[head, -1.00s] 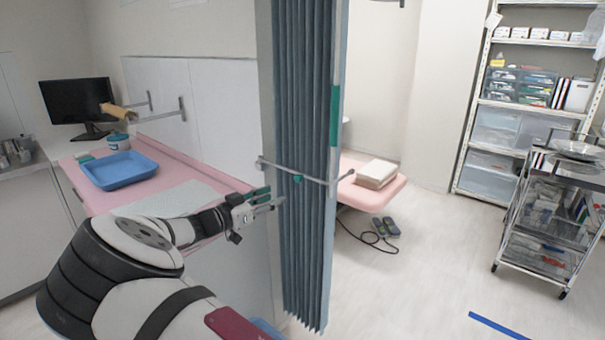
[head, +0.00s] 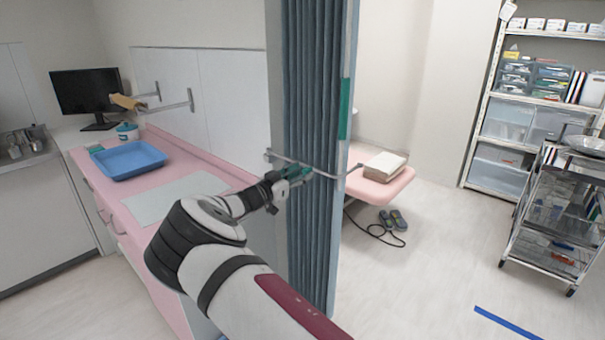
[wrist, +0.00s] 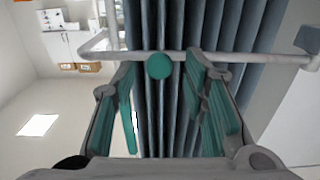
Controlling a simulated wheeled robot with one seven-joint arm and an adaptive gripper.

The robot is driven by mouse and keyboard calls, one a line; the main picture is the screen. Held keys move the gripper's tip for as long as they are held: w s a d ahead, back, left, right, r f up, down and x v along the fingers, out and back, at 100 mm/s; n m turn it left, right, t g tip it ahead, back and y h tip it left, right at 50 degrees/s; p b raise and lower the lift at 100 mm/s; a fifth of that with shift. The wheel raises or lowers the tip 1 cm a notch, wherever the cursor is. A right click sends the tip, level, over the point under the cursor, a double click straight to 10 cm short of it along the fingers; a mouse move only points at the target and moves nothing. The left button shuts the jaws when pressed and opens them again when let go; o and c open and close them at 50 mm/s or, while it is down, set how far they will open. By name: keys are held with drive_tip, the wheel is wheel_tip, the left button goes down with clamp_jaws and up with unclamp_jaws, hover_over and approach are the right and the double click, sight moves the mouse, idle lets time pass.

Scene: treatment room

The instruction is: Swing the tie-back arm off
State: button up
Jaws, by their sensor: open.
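The tie-back arm (head: 328,174) is a thin pale bar across the front of the pleated blue-grey curtain (head: 318,240). Its left end meets the wall-panel edge, and its right end bends back past the curtain. In the wrist view the bar (wrist: 240,57) crosses from side to side, with a round teal knob (wrist: 159,66) on it. My gripper (head: 300,174) is at the bar in front of the curtain. In the wrist view its teal-padded fingers (wrist: 162,80) stand apart on either side of the knob. In the head view the gripper hides the knob. I cannot tell whether a finger touches the bar.
A pink counter (head: 118,197) with a blue tray (head: 130,172) lies left of my arm. A pink couch (head: 390,188) stands behind the curtain, with a pedal and cable on the floor. A wire cart (head: 540,225) stands right.

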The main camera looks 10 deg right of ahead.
drive_tip(key=shift+x, duration=0.8)
clamp_jaws()
drive_tip(key=shift+a, duration=0.15)
